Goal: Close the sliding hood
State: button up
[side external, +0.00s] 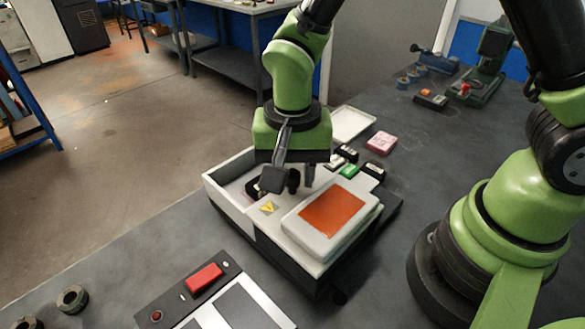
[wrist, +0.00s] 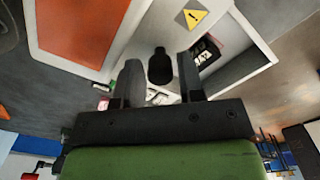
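The sliding hood (side external: 297,240) is a white cover with an orange panel, at the right of the white box (side external: 237,221). In the wrist view the orange panel of the hood (wrist: 80,25) is at the upper left. The box's left part stands uncovered. An upright black knob (wrist: 160,68) shows in the wrist view; its base and what it is fixed to are unclear. My gripper (side external: 291,180) is low over the box, fingers down. In the wrist view my gripper (wrist: 160,62) is open, one finger on each side of the knob, with gaps showing.
A black labelled block (wrist: 206,50) lies in the open compartment. A yellow warning triangle (side external: 268,208) marks the box. Small black and green blocks and a pink block (side external: 381,143) lie behind it. A panel with a red button (side external: 205,277) is in front.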

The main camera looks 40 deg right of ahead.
grip_shut()
jog(key=w, duration=1.3)
grip_release()
notch_tip(320, 180, up, 10)
dwell(0.4)
